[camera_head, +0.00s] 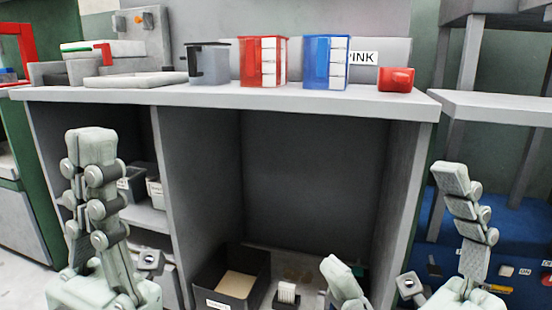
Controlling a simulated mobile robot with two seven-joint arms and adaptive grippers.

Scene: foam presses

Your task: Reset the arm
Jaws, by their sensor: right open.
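My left gripper (90,145) is at the lower left, pointing up in front of the bench's shelf compartment. Its fingers overlap in this view, so I cannot tell whether they are apart. I see nothing held in it. My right gripper (393,220) is at the lower right, in front of the bench's right end. Its two fingers are spread wide, with nothing between them. Both grippers are below the bench top in the picture. Most of both arms is out of view.
The grey bench (300,97) carries a grey pitcher (208,64), a red container (262,62), a blue container (326,62), a red block (396,79) and a white tray (135,80). A dark bin (232,282) stands in the lower compartment. A side table (500,106) is at right.

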